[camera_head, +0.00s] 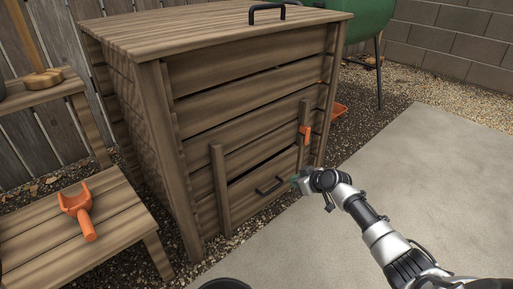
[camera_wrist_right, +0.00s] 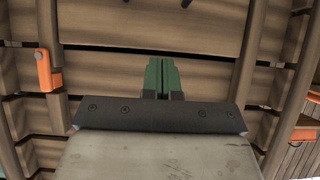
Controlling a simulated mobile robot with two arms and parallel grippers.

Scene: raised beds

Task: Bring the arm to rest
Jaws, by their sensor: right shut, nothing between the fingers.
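My right arm (camera_head: 378,228) reaches in from the lower right in the head view. Its gripper (camera_head: 296,180) is in front of the lower boards of a wooden bin (camera_head: 245,78), close to the black handle (camera_head: 270,187) of the low panel. I cannot tell from the head view whether it touches the handle. In the right wrist view the green fingers (camera_wrist_right: 162,76) are together with nothing between them, and bin boards fill the background. My left gripper is in neither view.
An orange latch (camera_head: 304,131) sits on the bin's front, also in the wrist view (camera_wrist_right: 43,70). An orange forked piece (camera_head: 81,208) lies on a wooden bench (camera_head: 112,217). A green barrel (camera_head: 368,20) stands behind. The concrete slab (camera_head: 445,180) at right is clear.

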